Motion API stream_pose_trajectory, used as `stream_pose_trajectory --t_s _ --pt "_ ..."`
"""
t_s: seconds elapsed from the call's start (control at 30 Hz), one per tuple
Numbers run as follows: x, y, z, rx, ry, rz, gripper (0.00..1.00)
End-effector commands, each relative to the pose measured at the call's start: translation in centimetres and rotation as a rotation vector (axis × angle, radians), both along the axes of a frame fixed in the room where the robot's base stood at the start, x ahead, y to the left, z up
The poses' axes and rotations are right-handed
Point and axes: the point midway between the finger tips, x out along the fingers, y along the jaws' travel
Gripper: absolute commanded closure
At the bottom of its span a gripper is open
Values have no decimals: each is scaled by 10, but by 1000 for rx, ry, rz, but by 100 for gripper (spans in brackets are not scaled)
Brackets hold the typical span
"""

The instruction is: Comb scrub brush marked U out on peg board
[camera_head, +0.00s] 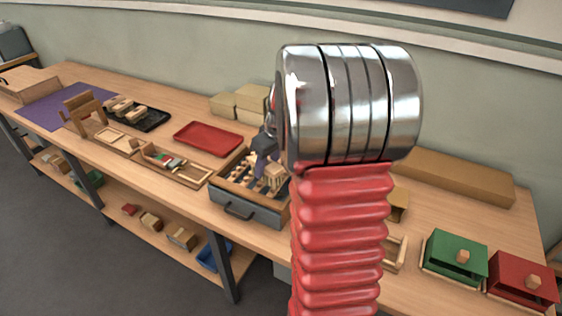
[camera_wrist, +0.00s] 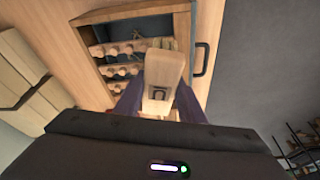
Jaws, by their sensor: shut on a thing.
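The wooden scrub brush (camera_wrist: 165,68) with a dark U-shaped mark fills the middle of the wrist view. My gripper (camera_wrist: 160,103) is shut on it, with a purple finger on each side. In the head view my gripper (camera_head: 264,160) is over the open grey box, and the brush (camera_head: 276,175) shows pale beside the fingers. The peg board (camera_wrist: 125,49), with rows of pale rounded pegs, lies in the box beyond the brush. The brush covers part of the board, and I cannot tell whether its bristles touch the pegs.
The box (camera_head: 246,205) has wooden walls and a dark handle on its front. A red tray (camera_head: 208,138) and a divided wooden tray (camera_head: 190,175) stand to its left. Green (camera_head: 455,255) and red (camera_head: 523,279) lidded boxes stand at right. My own arm hides the middle.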

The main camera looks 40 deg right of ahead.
Motion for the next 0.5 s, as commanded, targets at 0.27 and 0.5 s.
stream_pose_trajectory --t_s 0.27,0.5 --pt "31 58 -15 0 2 -15 82" --pt "58 128 -31 -1 2 -38 82"
